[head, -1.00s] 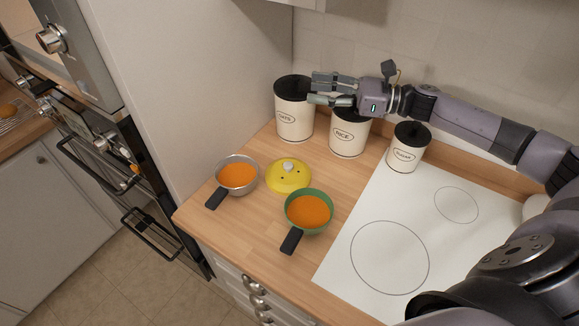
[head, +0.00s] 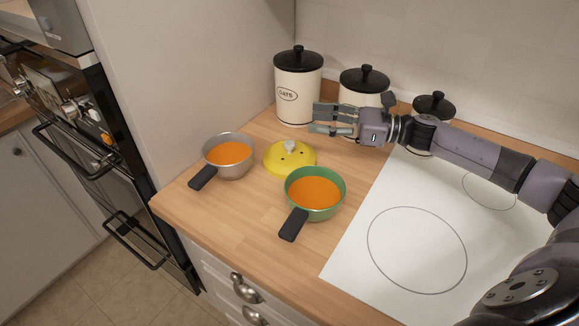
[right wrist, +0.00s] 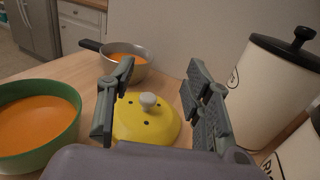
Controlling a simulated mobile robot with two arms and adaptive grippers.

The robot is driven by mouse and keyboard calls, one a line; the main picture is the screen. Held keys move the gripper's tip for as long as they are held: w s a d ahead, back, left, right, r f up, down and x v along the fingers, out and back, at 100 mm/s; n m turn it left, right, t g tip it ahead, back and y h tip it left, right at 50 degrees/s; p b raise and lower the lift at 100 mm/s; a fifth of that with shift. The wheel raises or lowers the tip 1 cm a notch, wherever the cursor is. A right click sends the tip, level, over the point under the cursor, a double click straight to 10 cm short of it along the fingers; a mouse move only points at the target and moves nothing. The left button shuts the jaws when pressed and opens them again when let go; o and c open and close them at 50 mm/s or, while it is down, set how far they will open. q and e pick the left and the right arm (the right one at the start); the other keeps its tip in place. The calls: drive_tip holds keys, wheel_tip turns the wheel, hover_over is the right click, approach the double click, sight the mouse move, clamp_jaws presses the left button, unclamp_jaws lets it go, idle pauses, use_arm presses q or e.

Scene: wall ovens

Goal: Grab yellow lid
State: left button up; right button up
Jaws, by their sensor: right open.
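The yellow lid (head: 279,163) with a light grey knob (head: 290,147) lies on the wooden counter between the steel pan and the green pan. It also shows in the right wrist view (right wrist: 135,131), seen between the fingers. My right gripper (head: 314,121) is open and empty, up and to the right of the lid in the head view. In the right wrist view its fingers (right wrist: 158,100) stand apart on either side of the knob, nearer the camera, and do not visibly touch it. My left gripper is not in view.
A steel pan (head: 229,154) and a green pan (head: 315,192), both with orange contents, flank the lid. The oats canister (head: 298,100) and two other canisters stand behind, partly hidden by my right arm. A white cooktop (head: 350,255) lies to the right. The front-left counter is clear.

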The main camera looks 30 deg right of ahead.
drive_tip(key=p, duration=0.2)
approach(289, 143)
drive_tip(key=x, duration=0.3)
drive_tip(key=shift+w, duration=0.15)
drive_tip(key=shift+w+a+f, duration=0.15)
drive_tip(key=shift+w+a, duration=0.15)
drive_tip(key=shift+a, duration=0.15)
drive_tip(key=p+x, duration=0.1)
drive_tip(key=x, duration=0.4)
drive_tip(key=shift+p, duration=0.3)
drive_tip(key=shift+w+a, duration=0.2)
drive_tip(key=shift+a, duration=0.15)
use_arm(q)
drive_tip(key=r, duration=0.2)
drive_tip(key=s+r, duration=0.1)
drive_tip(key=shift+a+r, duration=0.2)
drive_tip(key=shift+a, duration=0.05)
use_arm(e)
drive_tip(key=shift+d, duration=0.1)
drive_tip(key=shift+c, duration=0.6)
clamp_jaws()
